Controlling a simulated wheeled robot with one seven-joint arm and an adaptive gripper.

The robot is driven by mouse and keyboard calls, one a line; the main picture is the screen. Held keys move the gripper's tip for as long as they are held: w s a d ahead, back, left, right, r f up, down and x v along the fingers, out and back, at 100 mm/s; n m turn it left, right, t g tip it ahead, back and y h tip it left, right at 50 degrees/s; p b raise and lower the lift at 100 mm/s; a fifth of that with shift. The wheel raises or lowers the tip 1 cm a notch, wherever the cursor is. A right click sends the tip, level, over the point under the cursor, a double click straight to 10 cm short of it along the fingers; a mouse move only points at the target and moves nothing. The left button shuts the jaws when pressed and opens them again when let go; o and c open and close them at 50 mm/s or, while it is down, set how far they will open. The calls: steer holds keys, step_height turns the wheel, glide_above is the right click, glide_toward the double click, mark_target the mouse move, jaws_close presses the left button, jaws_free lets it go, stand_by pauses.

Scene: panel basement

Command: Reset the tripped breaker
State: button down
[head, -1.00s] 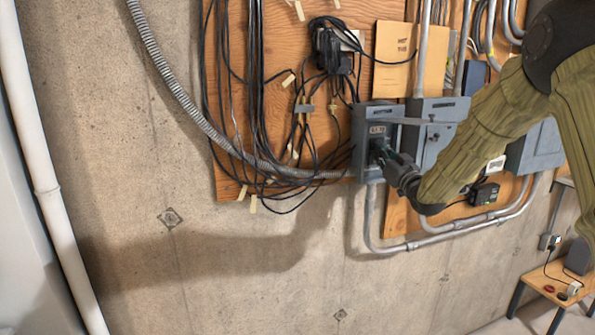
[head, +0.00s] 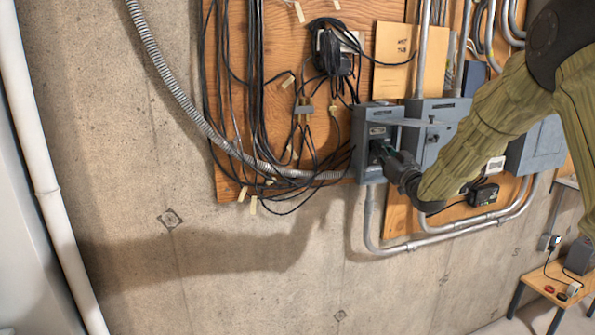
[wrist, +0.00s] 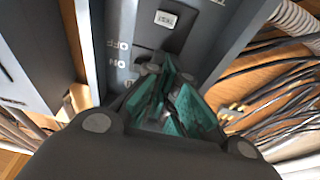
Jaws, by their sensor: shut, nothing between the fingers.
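The grey breaker box (head: 364,129) is mounted on the plywood board, its door swung out to the right. My gripper (head: 379,148) reaches into the box from the right. In the wrist view its green-lined fingers (wrist: 168,95) are shut and empty, with their tips at the face near the ON mark. The breaker's toggle is hidden behind the fingers, so its position cannot be told.
Black cables (head: 262,90) and a flexible conduit (head: 200,115) run left of the box. A grey cabinet (head: 432,120) stands close on its right. Conduit (head: 400,246) loops below. A small wooden table (head: 548,285) stands at the lower right; bare wall lies lower left.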

steer(key=shift+f+b, duration=0.1)
steer(key=shift+b, duration=0.25)
stand_by(0.6)
steer(key=shift+s, duration=0.1)
steer(key=s+d+b, duration=0.1)
steer(key=s+d, duration=0.1)
steer(key=s, duration=0.4)
steer(key=shift+s+d+b, duration=0.2)
steer(key=shift+b, duration=0.15)
stand_by(0.4)
